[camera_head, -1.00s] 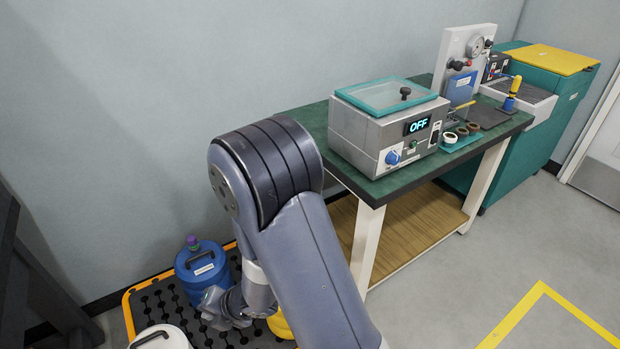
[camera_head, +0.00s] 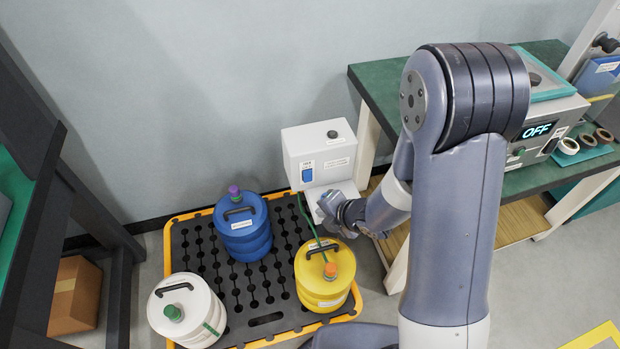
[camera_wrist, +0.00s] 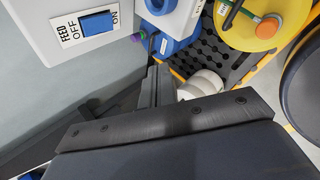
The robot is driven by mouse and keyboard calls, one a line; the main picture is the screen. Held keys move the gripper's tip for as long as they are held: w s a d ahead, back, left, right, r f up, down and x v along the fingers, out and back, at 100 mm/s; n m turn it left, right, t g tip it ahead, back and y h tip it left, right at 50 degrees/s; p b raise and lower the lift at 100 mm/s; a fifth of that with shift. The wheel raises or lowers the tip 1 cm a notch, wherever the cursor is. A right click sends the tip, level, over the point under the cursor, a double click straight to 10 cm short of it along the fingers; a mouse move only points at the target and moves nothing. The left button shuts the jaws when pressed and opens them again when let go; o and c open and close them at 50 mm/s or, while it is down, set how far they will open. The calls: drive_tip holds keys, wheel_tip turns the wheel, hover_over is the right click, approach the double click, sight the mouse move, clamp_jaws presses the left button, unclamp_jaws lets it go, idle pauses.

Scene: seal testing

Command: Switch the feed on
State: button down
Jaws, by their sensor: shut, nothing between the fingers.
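In the wrist view the blue rocker (camera_wrist: 97,23) sits on a label reading FEED, OFF and ON. I cannot tell which side is pressed in. My gripper (camera_head: 330,207) is low in front of the box, below the switch. Its dark fingers (camera_wrist: 155,86) are shut and empty in the wrist view, apart from the rocker, which lies up and to the left of them.
A black tray with an orange rim (camera_head: 172,262) holds a blue drum (camera_head: 243,232), a yellow drum (camera_head: 322,285) and a white drum (camera_head: 187,310). A green hose (camera_head: 308,221) runs from the box to the yellow drum. A green-topped bench (camera_head: 384,87) stands right, its tester display (camera_head: 537,131) reading OFF.

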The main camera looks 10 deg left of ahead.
sight(308, 176)
drive_tip(key=w+a+p, duration=0.1)
drive_tip(key=w, duration=0.1)
drive_tip(key=w+a+p, duration=0.1)
drive_tip(key=w, duration=0.1)
drive_tip(key=w+a+p, duration=0.1)
drive_tip(key=w, duration=0.1)
drive_tip(key=shift+f, duration=0.3)
drive_tip(key=shift+w+a+f+p, duration=0.1)
drive_tip(key=shift+w+a+p, duration=0.15)
drive_tip(key=shift+w, duration=0.25)
drive_tip(key=shift+w+a+f+p, duration=0.1)
drive_tip(key=shift+w+a+p, duration=0.1)
drive_tip(key=shift+w, duration=0.25)
drive_tip(key=shift+w, duration=0.1)
idle(1.0)
drive_tip(key=shift+w+a, duration=0.15)
drive_tip(key=shift+w, duration=0.1)
drive_tip(key=shift+w+a+f, duration=0.1)
drive_tip(key=shift+w+a, duration=0.05)
drive_tip(key=shift+w, duration=0.15)
idle(0.6)
drive_tip(key=shift+s, duration=0.1)
drive_tip(key=shift+s+d+b, duration=0.35)
drive_tip(key=shift+s+b, duration=0.15)
drive_tip(key=shift+s, duration=0.1)
